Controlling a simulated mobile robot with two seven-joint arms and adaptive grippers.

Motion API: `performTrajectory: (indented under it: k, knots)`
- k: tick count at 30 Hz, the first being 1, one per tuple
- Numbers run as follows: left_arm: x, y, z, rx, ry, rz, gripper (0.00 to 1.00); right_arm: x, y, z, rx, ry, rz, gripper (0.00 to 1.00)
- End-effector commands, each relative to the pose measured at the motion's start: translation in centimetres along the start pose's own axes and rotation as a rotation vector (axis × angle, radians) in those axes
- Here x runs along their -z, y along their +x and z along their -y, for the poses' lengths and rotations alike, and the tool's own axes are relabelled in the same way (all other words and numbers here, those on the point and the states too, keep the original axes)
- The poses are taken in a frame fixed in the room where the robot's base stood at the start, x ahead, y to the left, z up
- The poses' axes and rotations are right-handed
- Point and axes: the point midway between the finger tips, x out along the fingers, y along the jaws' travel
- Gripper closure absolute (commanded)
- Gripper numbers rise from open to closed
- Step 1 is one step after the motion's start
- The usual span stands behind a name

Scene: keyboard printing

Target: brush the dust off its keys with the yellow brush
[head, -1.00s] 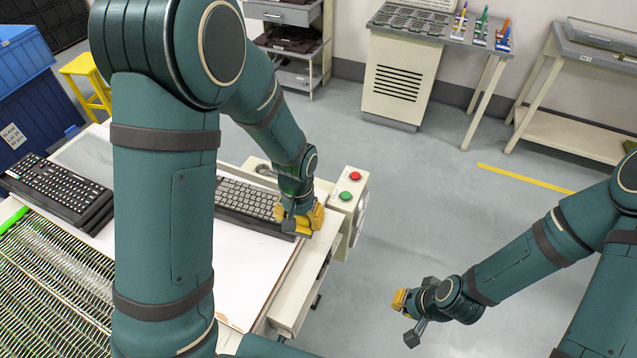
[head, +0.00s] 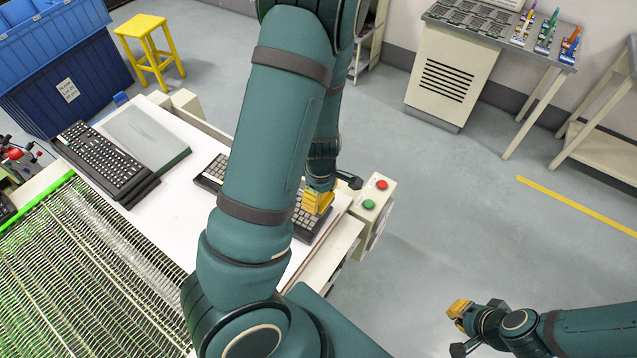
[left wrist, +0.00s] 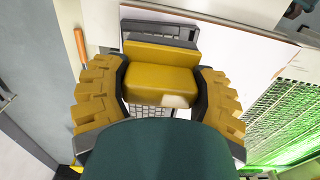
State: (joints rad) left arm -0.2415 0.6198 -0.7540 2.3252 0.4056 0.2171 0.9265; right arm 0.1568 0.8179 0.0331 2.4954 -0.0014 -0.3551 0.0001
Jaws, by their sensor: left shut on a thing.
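The keyboard with grey keys (head: 211,172) lies on the white bench top in the head view. My left arm hides its middle, and its right end shows beyond the arm. My left gripper (head: 318,202) is over that right end, pointing down. In the left wrist view its fingers are shut on the yellow brush (left wrist: 160,72), a blocky yellow body with the keyboard's keys below it. Whether its bristles touch the keys is hidden, and I cannot make out dust. My right gripper (head: 460,326) hangs over the floor at the lower right; its jaw opening is unclear.
A black keyboard (head: 97,157) lies at the left, beside a grey-green plate (head: 146,138). A box with red and green buttons (head: 372,197) stands close right of my left gripper. A ribbed conveyor (head: 75,270) fills the lower left. Open floor lies to the right.

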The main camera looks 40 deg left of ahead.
Motion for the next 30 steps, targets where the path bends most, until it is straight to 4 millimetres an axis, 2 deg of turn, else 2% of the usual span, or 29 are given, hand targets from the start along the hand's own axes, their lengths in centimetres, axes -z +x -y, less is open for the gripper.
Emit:
performTrajectory:
  k: [5, 13, 19, 30]
  knots:
    - [0.7, 0.1, 0.4, 0.002, -0.077, 0.0, 0.8, 0.1, -0.3, 0.1, 0.0, 0.001, 0.0, 1.0]
    - [0.7, 2.4, 0.4, 0.003, -0.073, 0.001, 0.8, 0.0, 0.1, -0.1, 0.0, 0.001, -0.001, 1.0]
    - [0.6, 4.6, 0.3, 0.0, -0.069, 0.001, 0.8, -0.3, 2.2, -0.9, -0.002, 0.004, -0.002, 1.0]
    - [0.6, 4.8, 0.3, 0.0, -0.068, 0.001, 0.8, -0.3, 2.4, -1.0, -0.002, 0.005, -0.003, 1.0]
